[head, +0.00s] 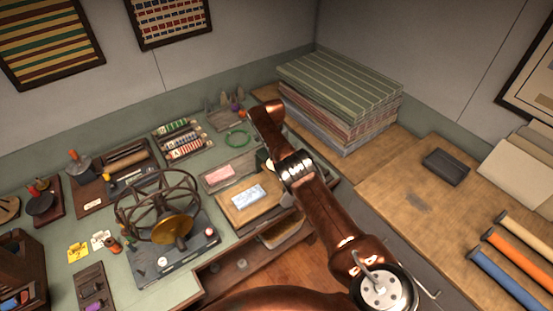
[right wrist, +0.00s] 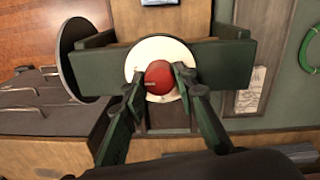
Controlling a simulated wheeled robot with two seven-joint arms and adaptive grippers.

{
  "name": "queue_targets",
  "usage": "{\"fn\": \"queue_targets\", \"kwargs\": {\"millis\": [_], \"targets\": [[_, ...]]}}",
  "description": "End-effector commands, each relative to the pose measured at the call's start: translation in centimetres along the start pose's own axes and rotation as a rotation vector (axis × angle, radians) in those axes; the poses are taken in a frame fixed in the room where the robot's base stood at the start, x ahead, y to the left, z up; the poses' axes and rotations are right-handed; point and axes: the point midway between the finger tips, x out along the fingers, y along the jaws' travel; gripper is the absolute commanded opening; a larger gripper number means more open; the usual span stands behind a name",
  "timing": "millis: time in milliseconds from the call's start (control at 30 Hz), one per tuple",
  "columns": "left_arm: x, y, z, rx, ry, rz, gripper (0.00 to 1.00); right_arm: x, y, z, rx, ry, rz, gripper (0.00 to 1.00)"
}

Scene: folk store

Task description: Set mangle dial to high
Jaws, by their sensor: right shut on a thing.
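The mangle dial shows in the right wrist view as a red knob (right wrist: 158,72) on a round white plate (right wrist: 160,47). The plate is on a dark green crossbeam (right wrist: 100,70) of the mangle. My right gripper (right wrist: 159,84) is shut on the red knob, one finger on each side. I cannot read any setting marks on the plate. In the head view my right arm reaches over the bench and hides the dial and gripper. My left gripper is not in view.
A blue-white packet (head: 248,195) lies on a wooden board beside my arm. A spoked wheel device (head: 160,205) stands to the left on the green bench. Stacked striped cloth (head: 340,85) is at the back right. A green ring (head: 238,137) lies behind.

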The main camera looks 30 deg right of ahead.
Motion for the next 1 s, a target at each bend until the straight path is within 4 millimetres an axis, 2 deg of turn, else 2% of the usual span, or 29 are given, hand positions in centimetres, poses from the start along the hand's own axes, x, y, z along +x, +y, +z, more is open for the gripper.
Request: {"fn": "queue_targets", "kwargs": {"millis": [400, 433, 500, 700, 1000], "targets": [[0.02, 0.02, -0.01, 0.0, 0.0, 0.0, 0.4, -0.04, -0.01, -0.04, 0.009, 0.0, -0.001, 0.02], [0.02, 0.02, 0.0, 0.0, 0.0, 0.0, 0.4, -0.04, -0.01, -0.04, 0.009, 0.0, -0.001, 0.27], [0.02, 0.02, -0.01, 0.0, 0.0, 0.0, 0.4, -0.04, 0.0, -0.04, 0.009, 0.0, -0.001, 0.32], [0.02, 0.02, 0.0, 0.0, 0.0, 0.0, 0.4, -0.05, -0.01, -0.03, 0.008, 0.0, 0.0, 0.44], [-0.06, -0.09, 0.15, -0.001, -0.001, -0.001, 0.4, -0.06, 0.0, -0.03, -0.005, 0.001, 0.0, 0.44]]}}
